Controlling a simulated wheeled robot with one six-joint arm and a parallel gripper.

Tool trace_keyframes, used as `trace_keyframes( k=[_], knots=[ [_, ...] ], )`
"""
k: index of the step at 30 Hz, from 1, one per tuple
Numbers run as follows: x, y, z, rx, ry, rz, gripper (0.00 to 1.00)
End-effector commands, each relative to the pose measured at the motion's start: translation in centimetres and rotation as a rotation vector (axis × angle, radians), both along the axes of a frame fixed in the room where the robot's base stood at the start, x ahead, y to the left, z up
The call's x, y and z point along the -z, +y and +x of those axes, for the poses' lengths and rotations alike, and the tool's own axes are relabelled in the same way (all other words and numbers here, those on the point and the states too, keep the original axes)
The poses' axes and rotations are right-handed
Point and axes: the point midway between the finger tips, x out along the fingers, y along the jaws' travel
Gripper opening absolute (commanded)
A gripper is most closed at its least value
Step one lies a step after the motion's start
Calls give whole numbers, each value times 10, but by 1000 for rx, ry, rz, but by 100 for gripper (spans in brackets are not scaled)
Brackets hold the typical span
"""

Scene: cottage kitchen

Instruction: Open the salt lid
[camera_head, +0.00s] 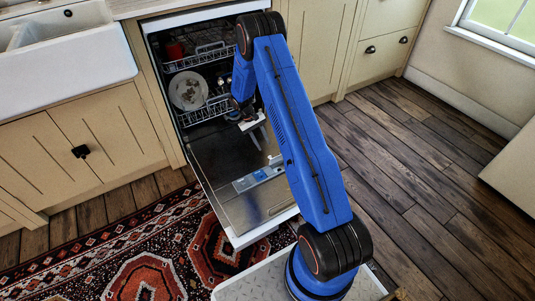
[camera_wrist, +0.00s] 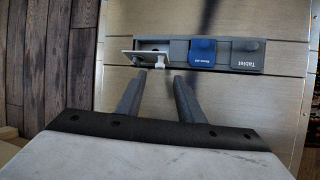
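The dispenser strip (camera_wrist: 182,54) lies on the inner face of the open dishwasher door; it also shows in the head view (camera_head: 258,179). At its left end is a white lid (camera_wrist: 128,57), apparently tilted up off the strip, with a small pale knob at its lower right. I cannot read a salt label on it. A blue rinse-aid lid (camera_wrist: 202,54) and a grey tablet lid (camera_wrist: 247,58) sit to its right. My gripper (camera_wrist: 158,84) is open, its two fingers apart with nothing between them, just short of the white lid. In the head view it is above the door.
The lowered metal door (camera_head: 216,158) hangs from the dishwasher, whose racks hold a plate (camera_head: 188,91) and other dishes. Cabinets and a white sink (camera_head: 75,70) stand to the left. A patterned rug (camera_head: 150,245) lies in front; the wooden floor at right is clear.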

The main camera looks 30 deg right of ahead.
Motion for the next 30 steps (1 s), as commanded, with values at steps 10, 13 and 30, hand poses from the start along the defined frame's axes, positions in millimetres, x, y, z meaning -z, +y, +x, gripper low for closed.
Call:
trace_keyframes(
  k=[10,13,30],
  knots=[
    [49,-12,-22,1,3,0,35],
    [56,-14,-24,1,1,1,35],
    [62,-16,-27,0,0,0,0]
  ],
)
